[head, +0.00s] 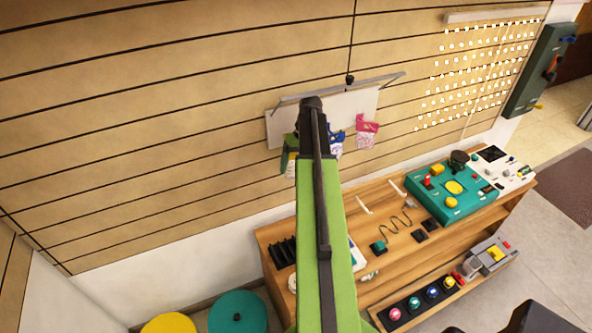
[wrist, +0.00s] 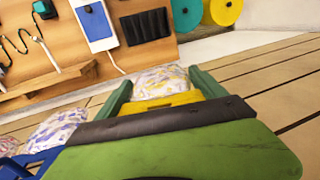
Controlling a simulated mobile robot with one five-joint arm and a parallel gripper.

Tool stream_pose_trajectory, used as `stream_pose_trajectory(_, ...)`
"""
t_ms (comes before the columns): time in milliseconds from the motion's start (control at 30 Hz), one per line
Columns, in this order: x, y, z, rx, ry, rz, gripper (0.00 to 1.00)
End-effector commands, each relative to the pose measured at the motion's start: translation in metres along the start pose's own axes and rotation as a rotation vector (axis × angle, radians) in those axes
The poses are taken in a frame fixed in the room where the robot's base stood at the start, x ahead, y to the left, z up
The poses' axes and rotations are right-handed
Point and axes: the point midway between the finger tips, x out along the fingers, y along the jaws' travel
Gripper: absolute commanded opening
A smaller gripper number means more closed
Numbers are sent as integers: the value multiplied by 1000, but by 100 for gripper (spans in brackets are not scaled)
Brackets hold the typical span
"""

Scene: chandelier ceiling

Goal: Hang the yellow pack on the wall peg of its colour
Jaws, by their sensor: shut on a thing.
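My gripper (head: 312,108) is at the wall panel, in front of the pale rack board. In the wrist view it is shut on the yellow pack, which has a yellow header (wrist: 162,103) and a pale speckled bag (wrist: 158,80) beyond it. Green bars (wrist: 205,82) flank the pack; I cannot tell whether they belong to a peg. In the head view my arm hides most of the pack. Green (head: 290,142) shows just left of the gripper. The yellow peg cannot be made out, nor whether the pack touches one.
A blue-topped pack (head: 336,142) and a pink pack (head: 367,132) hang to the right on the rack board (head: 355,102). A wooden workbench (head: 385,235) with a teal console (head: 452,193) stands below. Yellow and teal round stools are at lower left.

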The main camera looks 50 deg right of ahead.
Motion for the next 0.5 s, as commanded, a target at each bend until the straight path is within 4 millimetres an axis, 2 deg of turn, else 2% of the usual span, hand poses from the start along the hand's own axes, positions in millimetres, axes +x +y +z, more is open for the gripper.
stream_pose_trajectory(333,1,1,-26,1,0,0,38)
stream_pose_trajectory(500,8,2,-34,1,0,0,38)
